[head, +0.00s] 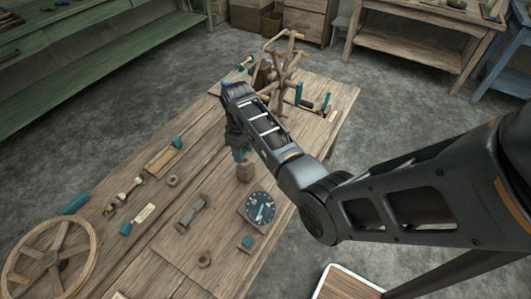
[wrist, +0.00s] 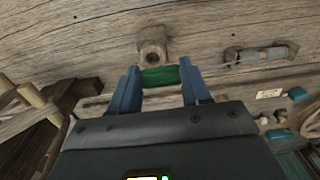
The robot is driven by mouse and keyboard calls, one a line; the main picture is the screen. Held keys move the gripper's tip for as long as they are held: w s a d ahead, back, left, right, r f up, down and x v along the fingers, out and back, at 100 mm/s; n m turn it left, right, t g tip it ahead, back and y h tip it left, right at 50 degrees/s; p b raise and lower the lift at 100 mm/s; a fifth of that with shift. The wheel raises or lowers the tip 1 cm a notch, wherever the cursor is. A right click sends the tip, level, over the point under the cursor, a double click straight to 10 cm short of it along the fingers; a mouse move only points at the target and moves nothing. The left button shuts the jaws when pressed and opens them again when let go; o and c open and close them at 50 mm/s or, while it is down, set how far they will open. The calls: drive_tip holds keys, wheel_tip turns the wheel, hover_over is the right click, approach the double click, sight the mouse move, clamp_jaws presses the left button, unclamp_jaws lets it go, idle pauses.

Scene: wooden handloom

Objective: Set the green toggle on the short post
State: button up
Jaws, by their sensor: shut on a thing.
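The green toggle (wrist: 160,77) is between the two blue fingertips of my gripper (wrist: 158,80) in the wrist view, lying crosswise. My gripper is shut on it. Just beyond it in that view is a short wooden post (wrist: 152,47) with a dark hole in its end. In the head view the short post (head: 245,173) stands on the table, with my gripper (head: 240,155) right above it. The toggle is too small and hidden to make out there. I cannot tell whether toggle and post touch.
A dial (head: 259,208) and a teal block (head: 247,242) are on the wooden table (head: 165,245) in front of the post. A wooden reel (head: 285,75) stands behind my arm, a spoked wheel (head: 50,262) at front left.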

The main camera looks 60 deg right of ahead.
drive_tip(key=shift+w+d, duration=0.2)
drive_tip(key=shift+d, duration=0.15)
drive_tip(key=shift+d+f+b, duration=0.25)
drive_tip(key=shift+d+b, duration=0.05)
drive_tip(key=shift+f+b, duration=1.65)
drive_tip(key=shift+f, duration=0.45)
drive_tip(key=o, duration=1.1)
drive_tip(key=shift+r, duration=3.95)
drive_tip(key=shift+c, duration=0.4)
